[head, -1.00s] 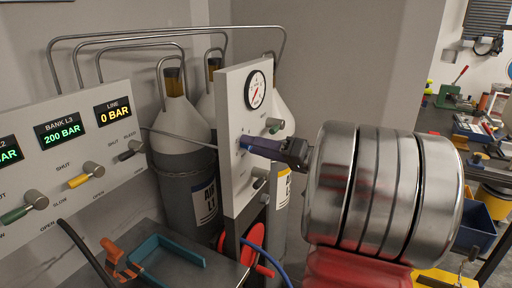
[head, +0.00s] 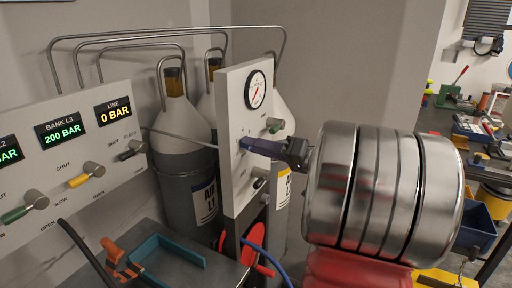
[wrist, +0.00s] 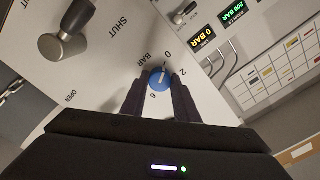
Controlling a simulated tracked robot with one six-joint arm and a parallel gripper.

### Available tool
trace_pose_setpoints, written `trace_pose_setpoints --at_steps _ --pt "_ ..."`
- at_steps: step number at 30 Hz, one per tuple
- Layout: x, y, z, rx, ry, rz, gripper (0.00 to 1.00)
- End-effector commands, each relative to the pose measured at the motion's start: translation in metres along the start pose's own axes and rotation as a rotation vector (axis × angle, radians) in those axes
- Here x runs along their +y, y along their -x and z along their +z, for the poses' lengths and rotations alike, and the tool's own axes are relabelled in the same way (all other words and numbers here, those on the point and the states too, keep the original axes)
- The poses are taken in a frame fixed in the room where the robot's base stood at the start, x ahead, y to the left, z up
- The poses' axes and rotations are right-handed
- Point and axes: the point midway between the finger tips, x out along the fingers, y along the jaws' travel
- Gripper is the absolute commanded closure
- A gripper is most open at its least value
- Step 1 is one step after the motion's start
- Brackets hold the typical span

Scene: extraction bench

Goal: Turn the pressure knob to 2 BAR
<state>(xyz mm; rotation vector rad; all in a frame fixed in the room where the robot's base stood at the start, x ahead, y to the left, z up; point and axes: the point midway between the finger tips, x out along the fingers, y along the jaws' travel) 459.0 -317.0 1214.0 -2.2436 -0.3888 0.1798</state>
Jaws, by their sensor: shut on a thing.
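The blue pressure knob (wrist: 159,80) shows in the wrist view between my two dark fingertips, on a pale panel marked 0, 2, 6 and BAR. Its white pointer line is aimed at the side of the dial with 0 and 2, seemingly between them. My gripper (wrist: 160,87) is shut on the knob. In the head view my gripper (head: 245,144) reaches from the right to the upright white panel (head: 236,188), and its fingers mostly hide the knob. The round pressure gauge (head: 255,90) is above; its reading is too small to tell.
A grey-handled lever (wrist: 66,40) marked SHUT and OPEN is beside the knob. The left panel (head: 62,180) carries several levers and displays, including BANK L3 200 BAR and LINE 0 BAR. Gas cylinders (head: 180,130) stand behind. A red wheel (head: 256,241) and blue hose are below.

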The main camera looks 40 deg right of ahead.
Motion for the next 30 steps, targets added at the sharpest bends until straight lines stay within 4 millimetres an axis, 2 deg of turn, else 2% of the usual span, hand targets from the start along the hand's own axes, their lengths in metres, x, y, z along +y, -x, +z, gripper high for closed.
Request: trace_pose_setpoints --at_steps 11,30 --pt "0.0022 0.0007 0.0004 0.001 -0.178 0.005 0.95" --pt "0.0031 0.0009 0.0008 0.003 -0.759 0.007 0.95"
